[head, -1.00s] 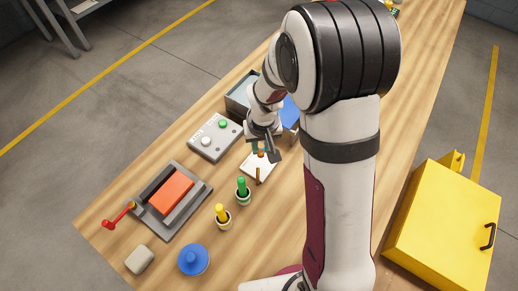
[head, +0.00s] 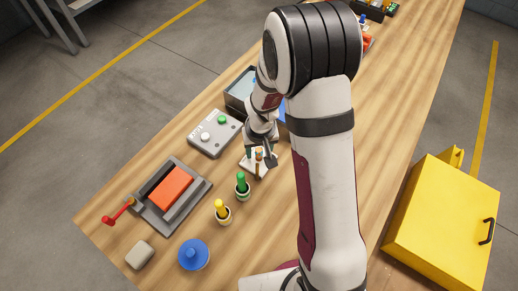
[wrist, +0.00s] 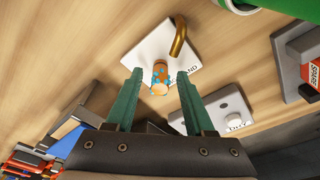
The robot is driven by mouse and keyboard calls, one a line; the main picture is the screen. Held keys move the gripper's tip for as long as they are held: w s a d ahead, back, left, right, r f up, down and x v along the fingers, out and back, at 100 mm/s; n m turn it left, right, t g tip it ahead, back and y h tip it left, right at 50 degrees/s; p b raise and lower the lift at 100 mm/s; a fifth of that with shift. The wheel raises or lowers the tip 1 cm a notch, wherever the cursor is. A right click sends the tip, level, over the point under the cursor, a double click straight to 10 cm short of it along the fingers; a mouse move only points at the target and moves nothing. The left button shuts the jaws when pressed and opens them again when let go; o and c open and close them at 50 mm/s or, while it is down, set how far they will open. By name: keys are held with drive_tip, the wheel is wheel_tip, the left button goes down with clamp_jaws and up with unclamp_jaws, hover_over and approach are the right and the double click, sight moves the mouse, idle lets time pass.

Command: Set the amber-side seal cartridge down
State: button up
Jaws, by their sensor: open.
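The seal cartridge (wrist: 159,78), a short orange cylinder with blue speckles, is at the white plate (wrist: 150,42); whether it rests on it I cannot tell. A bent brown-gold rod (wrist: 180,36) rises from the plate, beside the cartridge. My gripper (wrist: 158,74) is open, its green fingers on either side of the cartridge with gaps visible. In the head view my gripper (head: 261,157) is low over the plate (head: 247,168), partly hiding it and the cartridge.
A green-topped bottle (head: 242,186) and a yellow-topped one (head: 222,211) stand close to the plate. A grey button box (head: 215,133) is to its left. A grey fixture with an orange block (head: 170,188) and a blue knob (head: 194,255) are nearer. A yellow cabinet (head: 445,225) is right.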

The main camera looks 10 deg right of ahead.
wheel_tip(320, 180, up, 12)
drive_tip(key=s, duration=0.2)
drive_tip(key=s+r+m+g+y, duration=0.1)
drive_tip(key=s+r+m, duration=0.1)
drive_tip(key=s, duration=0.9)
drive_tip(key=s+a+r+m+g, duration=0.1)
drive_tip(key=s+r+m, duration=0.2)
drive_tip(key=s, duration=0.8)
wheel_tip(320, 180, up, 2)
drive_tip(key=shift+s+r+m+y, duration=0.1)
drive_tip(key=shift+s+m+y, duration=0.05)
drive_tip(key=shift+m+y, duration=0.2)
